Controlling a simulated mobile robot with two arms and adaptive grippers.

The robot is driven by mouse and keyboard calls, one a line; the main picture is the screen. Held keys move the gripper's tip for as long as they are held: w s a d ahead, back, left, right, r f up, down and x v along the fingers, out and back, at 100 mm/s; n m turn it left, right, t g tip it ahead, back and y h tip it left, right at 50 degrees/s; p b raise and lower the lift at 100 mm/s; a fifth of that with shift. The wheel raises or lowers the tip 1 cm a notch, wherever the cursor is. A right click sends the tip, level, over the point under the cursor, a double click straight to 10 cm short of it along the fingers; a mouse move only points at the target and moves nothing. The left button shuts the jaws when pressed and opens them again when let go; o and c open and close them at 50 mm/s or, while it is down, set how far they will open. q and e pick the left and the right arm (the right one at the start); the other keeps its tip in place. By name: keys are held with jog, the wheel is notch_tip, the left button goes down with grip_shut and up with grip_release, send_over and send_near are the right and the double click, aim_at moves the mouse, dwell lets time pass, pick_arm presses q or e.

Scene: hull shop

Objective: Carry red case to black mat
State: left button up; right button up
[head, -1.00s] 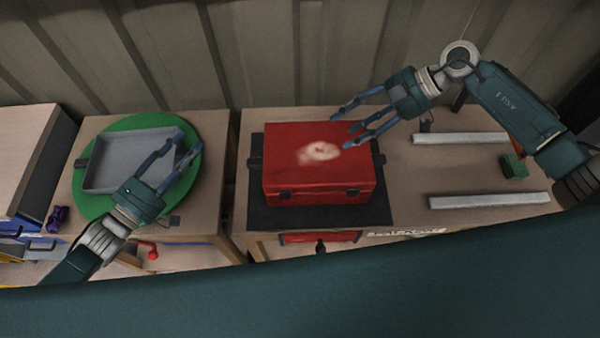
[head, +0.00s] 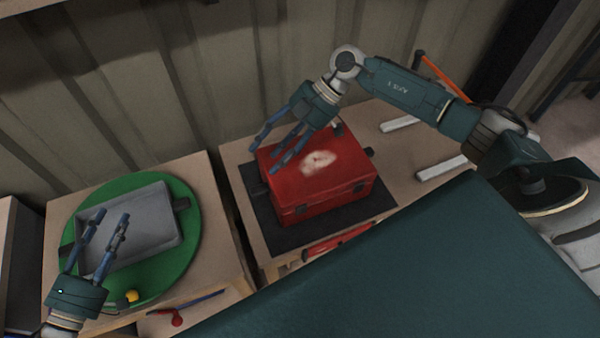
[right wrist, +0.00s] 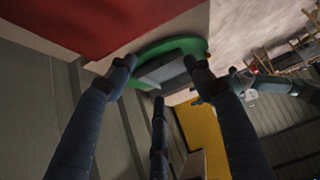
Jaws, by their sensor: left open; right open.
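The red case (head: 318,172), with a pale worn patch on its lid, sits upright on the black mat (head: 287,238) on the right bench. My right gripper (head: 265,157) is open and empty, with its fingers above the far left part of the case; I cannot tell whether they touch it. In the right wrist view, its open fingers (right wrist: 160,72) show with the red case (right wrist: 90,22) at upper left. My left gripper (head: 110,218) is open and empty over the grey tray, away from the case.
The grey tray (head: 150,225) rests on a green round mat (head: 188,245) on the left bench. A gap separates the benches. Light bars (head: 440,168) lie right of the case. A ribbed wall (head: 150,90) stands behind. A red-handled tool (head: 177,318) is below the left bench top.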

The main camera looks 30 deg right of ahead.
jog(key=shift+d+r, duration=0.15)
jog(key=shift+r, duration=0.05)
jog(key=v, duration=1.2)
jog(key=shift+d+f, duration=0.25)
jog(key=shift+d, duration=0.15)
